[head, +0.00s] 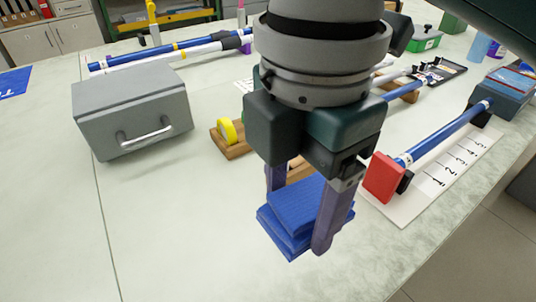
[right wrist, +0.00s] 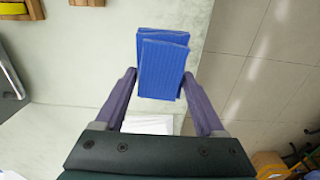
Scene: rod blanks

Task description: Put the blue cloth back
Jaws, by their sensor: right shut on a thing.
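The blue cloth (head: 297,207) is a folded, layered stack between the purple fingers of my right gripper (head: 300,205). The gripper is shut on it and points down over the pale worktop. In the right wrist view the cloth (right wrist: 162,65) shows between and beyond the fingertips of the gripper (right wrist: 162,88). I cannot tell whether the cloth's underside touches the worktop. My left gripper is not in view.
A grey box with a handle (head: 132,112) stands at left. A blue rod (head: 445,133) with a red end block (head: 384,177) lies at right above a numbered white sheet (head: 452,172). A yellow ring on a wooden block (head: 228,132) is behind the gripper. The front-left worktop is clear.

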